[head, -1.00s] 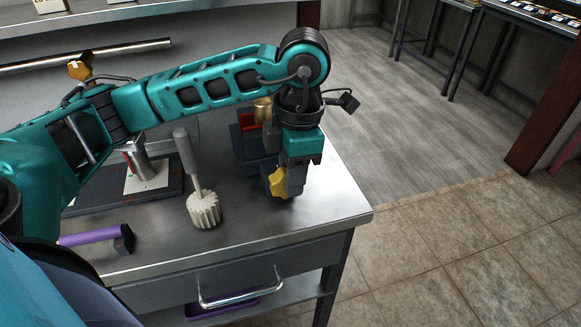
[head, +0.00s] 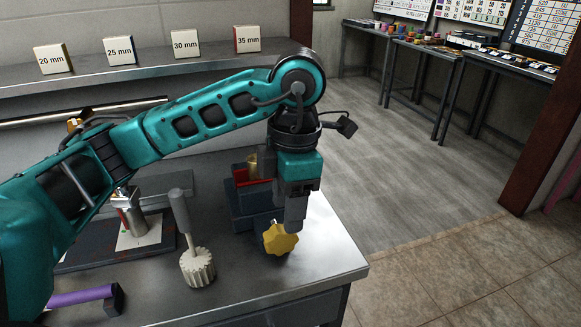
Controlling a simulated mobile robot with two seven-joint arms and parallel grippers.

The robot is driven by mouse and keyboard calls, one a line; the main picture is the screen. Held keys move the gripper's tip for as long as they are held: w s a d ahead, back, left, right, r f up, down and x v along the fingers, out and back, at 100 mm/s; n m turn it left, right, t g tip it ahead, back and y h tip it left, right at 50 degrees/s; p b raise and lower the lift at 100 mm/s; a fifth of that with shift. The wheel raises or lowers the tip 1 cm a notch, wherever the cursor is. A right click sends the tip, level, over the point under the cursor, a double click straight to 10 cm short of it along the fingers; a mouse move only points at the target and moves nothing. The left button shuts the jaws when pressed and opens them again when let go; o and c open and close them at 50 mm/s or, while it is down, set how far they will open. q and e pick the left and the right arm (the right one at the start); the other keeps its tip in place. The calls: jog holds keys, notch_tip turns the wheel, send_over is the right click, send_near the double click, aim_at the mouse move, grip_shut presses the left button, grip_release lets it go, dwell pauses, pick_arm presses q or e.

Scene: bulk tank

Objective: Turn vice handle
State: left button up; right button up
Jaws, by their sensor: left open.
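The vice (head: 243,200) is a dark blue-grey block with red jaws on the bench, partly hidden by my left arm. A brass cylinder (head: 253,167) shows at its jaws. Its yellow lobed handle (head: 280,240) is on the near side, facing me. My left gripper (head: 294,218) points down just above and beside the handle, overlapping its upper edge in the head view. It is open, with nothing seen held between the fingers. Whether a finger touches the handle cannot be told. My right gripper is not in view.
A white toothed piece with a grey handle (head: 197,267) stands left of the vice. A purple-handled hammer (head: 85,298) lies at the lower left. A dark plate with a metal cylinder (head: 131,215) is behind. The bench's right corner (head: 325,260) is clear.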

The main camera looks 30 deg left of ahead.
pick_arm(q)
notch_tip(320, 180, up, 7)
jog(key=p, duration=0.1)
jog(key=shift+w+d+p, duration=0.2)
jog(key=shift+p, duration=0.15)
jog(key=shift+r, duration=0.1)
dwell(1.0)
